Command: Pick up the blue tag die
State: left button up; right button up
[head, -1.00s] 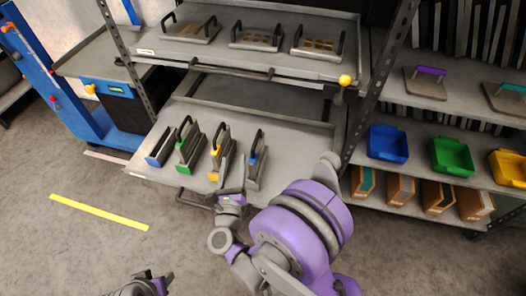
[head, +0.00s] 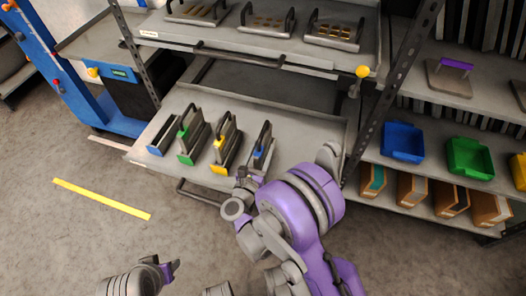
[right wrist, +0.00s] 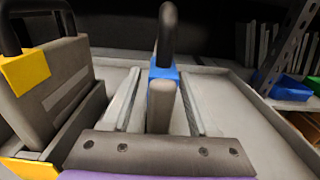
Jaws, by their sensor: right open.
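The blue tag die (head: 264,142) stands upright at the right end of the row on the pulled-out lower shelf (head: 300,130). It is a grey plate with a black loop handle and a blue tag. In the right wrist view the die (right wrist: 161,105) stands between my right gripper's two fingers (right wrist: 160,105), with a gap on each side. The gripper is open. In the head view the right gripper (head: 250,175) is at the die's near end, partly hidden by its wrist. My left gripper (head: 169,270) is low over the floor, away from the shelf; its jaw opening is unclear.
A yellow tag die (head: 226,142) stands close on the left, then a green tag die (head: 192,137) and a low blue-fronted holder (head: 163,135). An upper shelf (head: 235,60) with several dies overhangs the back. A perforated post (head: 390,110) stands to the right.

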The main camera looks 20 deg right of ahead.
jog(key=shift+x, duration=1.15)
grip_shut()
dwell(0.5)
